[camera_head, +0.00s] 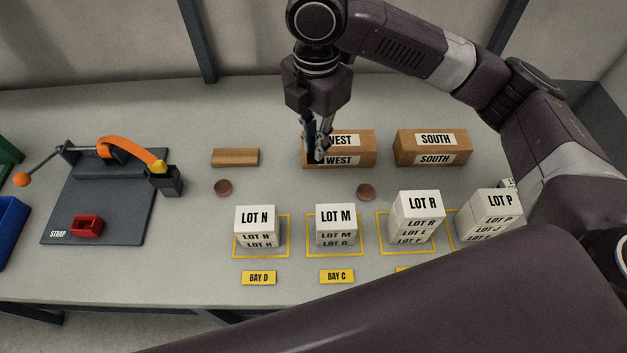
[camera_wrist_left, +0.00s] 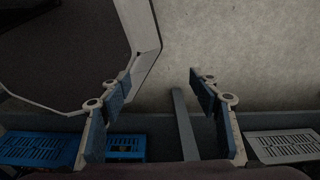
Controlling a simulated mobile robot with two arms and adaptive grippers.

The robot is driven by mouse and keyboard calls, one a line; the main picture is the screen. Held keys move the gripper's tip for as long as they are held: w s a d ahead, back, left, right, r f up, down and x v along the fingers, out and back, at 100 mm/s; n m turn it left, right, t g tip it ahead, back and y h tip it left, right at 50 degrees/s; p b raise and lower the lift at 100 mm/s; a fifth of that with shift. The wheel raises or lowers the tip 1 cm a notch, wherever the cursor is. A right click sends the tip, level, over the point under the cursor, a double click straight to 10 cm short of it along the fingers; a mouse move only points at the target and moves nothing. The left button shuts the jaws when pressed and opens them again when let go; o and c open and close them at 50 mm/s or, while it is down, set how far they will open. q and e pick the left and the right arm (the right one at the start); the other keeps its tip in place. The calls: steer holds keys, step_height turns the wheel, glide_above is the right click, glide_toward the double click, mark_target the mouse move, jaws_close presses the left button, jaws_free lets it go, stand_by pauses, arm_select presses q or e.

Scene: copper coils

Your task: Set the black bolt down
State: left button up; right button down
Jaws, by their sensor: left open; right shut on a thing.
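My right gripper (camera_head: 318,155) is shut at the front of the WEST box (camera_head: 358,150), in the head view. A small dark piece shows between its fingertips, which fits the black bolt; the fingers hide most of it, and its shape is hard to make out. I cannot tell whether it touches the box or the table. My left gripper (camera_wrist_left: 163,88) is open and empty in the left wrist view, its two blue-padded fingers spread wide apart.
A STRAP fixture (camera_head: 95,215) stands left. Blue crates (camera_wrist_left: 40,148) show below my left gripper.

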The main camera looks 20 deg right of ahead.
step_height(320, 180, down, 5)
steer(key=f, duration=0.5)
steer(key=shift+w+f+p, duration=0.25)
steer(key=shift+f+p, duration=0.1)
steer(key=shift+p, duration=0.05)
steer(key=shift+f, duration=0.25)
step_height(320, 180, down, 3)
steer(key=shift+f, duration=0.5)
steer(key=c, duration=2.4)
jaws_free()
steer(key=shift+f, duration=0.15)
steer(key=o, duration=0.4)
arm_select(q)
steer(key=shift+w+d+r, duration=0.1)
steer(key=shift+w+r, duration=0.3)
steer(key=shift+r, duration=0.4)
